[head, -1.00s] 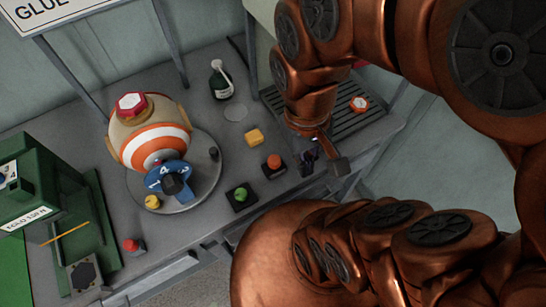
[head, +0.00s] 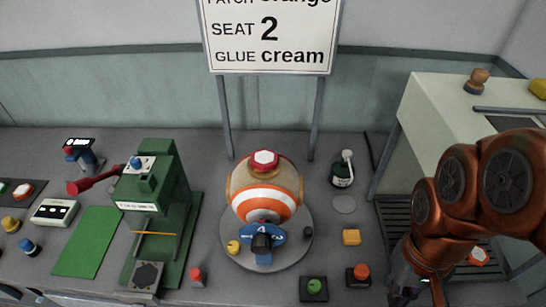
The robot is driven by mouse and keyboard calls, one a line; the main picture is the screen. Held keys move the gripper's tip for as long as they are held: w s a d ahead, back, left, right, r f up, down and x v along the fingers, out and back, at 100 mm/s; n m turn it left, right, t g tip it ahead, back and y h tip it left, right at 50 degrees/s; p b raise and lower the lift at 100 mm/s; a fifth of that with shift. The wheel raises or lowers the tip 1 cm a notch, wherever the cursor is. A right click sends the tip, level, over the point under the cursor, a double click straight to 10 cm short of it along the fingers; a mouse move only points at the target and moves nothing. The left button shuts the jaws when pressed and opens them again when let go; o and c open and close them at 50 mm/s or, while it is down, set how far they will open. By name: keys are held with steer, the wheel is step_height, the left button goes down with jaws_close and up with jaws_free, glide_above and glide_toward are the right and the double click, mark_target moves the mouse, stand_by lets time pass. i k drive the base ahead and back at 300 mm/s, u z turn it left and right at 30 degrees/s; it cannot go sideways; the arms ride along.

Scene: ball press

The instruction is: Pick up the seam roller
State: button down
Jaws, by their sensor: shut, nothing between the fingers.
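I cannot pick out a seam roller for certain in the head view. A small brown knobbed piece (head: 477,81) stands on the pale raised shelf at the upper right; I cannot tell whether it is the roller. My gripper (head: 420,288) is low at the right, beside the slatted dark rack and near the bottom edge of the picture. It is shut and empty. My copper arm hides part of the rack and the bench there.
A striped ball (head: 265,203) sits on a round grey plate (head: 289,257) at the centre. A green press (head: 160,205) with a red lever stands left. A sign (head: 270,35) rises behind.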

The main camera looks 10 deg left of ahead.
mark_target(359, 276)
steer(key=u, duration=0.35)
steer(key=k, duration=0.75)
steer(key=u, duration=1.05)
